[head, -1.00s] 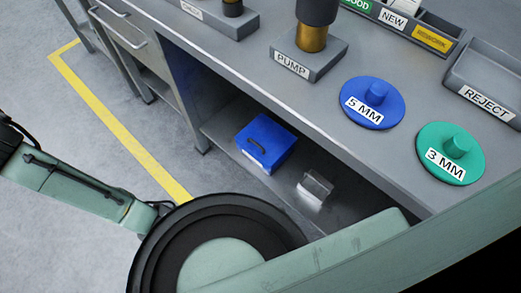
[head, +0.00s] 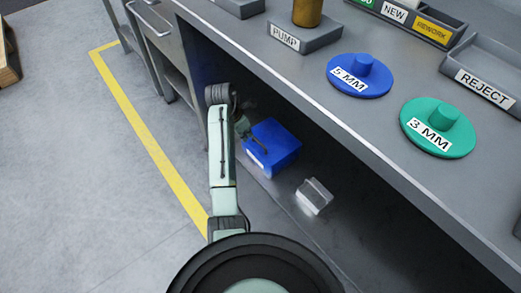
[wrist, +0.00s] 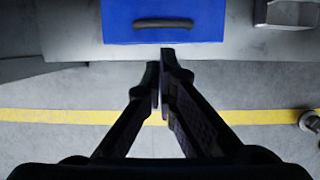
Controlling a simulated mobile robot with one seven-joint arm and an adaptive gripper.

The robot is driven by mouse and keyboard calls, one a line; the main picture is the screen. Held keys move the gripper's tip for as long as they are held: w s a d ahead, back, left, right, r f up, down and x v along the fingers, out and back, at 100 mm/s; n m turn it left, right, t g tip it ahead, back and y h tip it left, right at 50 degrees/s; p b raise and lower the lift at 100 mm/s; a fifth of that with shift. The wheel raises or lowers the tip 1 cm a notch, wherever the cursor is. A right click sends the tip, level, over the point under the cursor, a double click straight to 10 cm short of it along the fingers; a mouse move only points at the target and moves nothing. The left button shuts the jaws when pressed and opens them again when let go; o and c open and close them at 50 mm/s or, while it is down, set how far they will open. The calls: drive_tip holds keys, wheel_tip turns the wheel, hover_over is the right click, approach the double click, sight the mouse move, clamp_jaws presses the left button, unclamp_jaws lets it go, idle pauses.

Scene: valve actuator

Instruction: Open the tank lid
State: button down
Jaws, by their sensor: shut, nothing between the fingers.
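The blue tank (head: 276,153) sits on the lower shelf under the workbench, with its lid down. In the wrist view the tank (wrist: 120,22) is at the top, cut off by the frame edge, and a dark bar handle (wrist: 163,23) shows on its blue face. My gripper (head: 243,128) is at the tank's left side in the head view, partly in the shade under the bench. In the wrist view my gripper (wrist: 161,70) is shut and empty, its fingertips just below the tank's near edge. I cannot tell whether it touches the tank.
A small clear box (head: 314,196) stands on the shelf right of the tank. The bench top (head: 290,75) overhangs the shelf and carries a blue 5 MM disc (head: 360,78) and a green 3 MM disc (head: 438,128). Open floor with a yellow line (head: 150,140) lies left.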

sight(255, 150)
drive_tip(key=x, duration=1)
drive_tip(key=shift+s+d+f+b, duration=0.1)
drive_tip(key=shift+s+f+b, duration=0.05)
drive_tip(key=shift+s+b, duration=0.15)
drive_tip(key=shift+w+d+r+g+y+p, duration=0.1)
drive_tip(key=shift+r+g+y+p, duration=0.15)
drive_tip(key=shift+r+p, duration=0.35)
drive_tip(key=shift+w+d+r+g+y+p, duration=0.15)
drive_tip(key=shift+r+y+p, duration=0.1)
drive_tip(key=shift+r+p, duration=0.35)
drive_tip(key=w+d+r+p, duration=0.6)
drive_tip(key=d+r+p, duration=0.2)
drive_tip(key=r, duration=0.3)
drive_tip(key=shift+w+d+r+p, duration=0.25)
drive_tip(key=shift+w+d+p, duration=0.1)
drive_tip(key=shift+d, duration=0.25)
drive_tip(key=shift+s+a, duration=0.1)
